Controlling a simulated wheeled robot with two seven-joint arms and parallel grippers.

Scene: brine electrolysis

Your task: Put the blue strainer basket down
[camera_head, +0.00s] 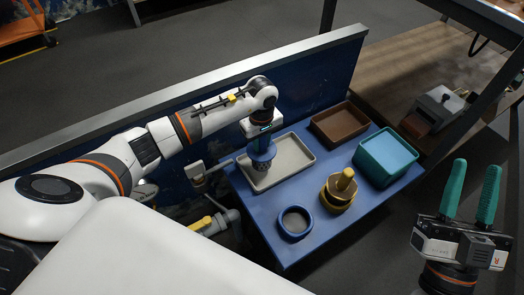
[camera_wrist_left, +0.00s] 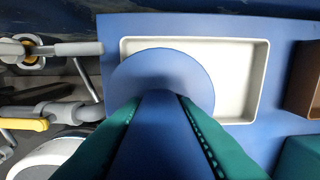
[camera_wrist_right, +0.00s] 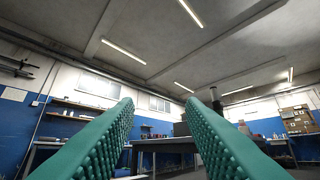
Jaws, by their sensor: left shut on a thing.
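The blue strainer basket (camera_head: 261,151) has a wide blue round top and a darker lower part. My left gripper (camera_head: 261,133) is shut on its upright blue part, which shows between the green fingers in the left wrist view; the wide blue disc (camera_wrist_left: 162,75) lies beyond the fingertips. The basket is over the left part of the pale grey tray (camera_head: 292,156), and the tray also shows in the left wrist view (camera_wrist_left: 237,85). I cannot tell whether its bottom touches the tray. My right gripper (camera_head: 472,190) is open and empty, fingers pointing up, right of the table.
The blue table (camera_head: 258,210) also holds a blue round dish (camera_head: 295,236), a gold pot (camera_head: 336,205) with a yellow top, a brown tray (camera_head: 340,123) and a teal bin (camera_head: 387,157). Grey pipework (camera_head: 226,222) stands left of the table. The table's front left is bare.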

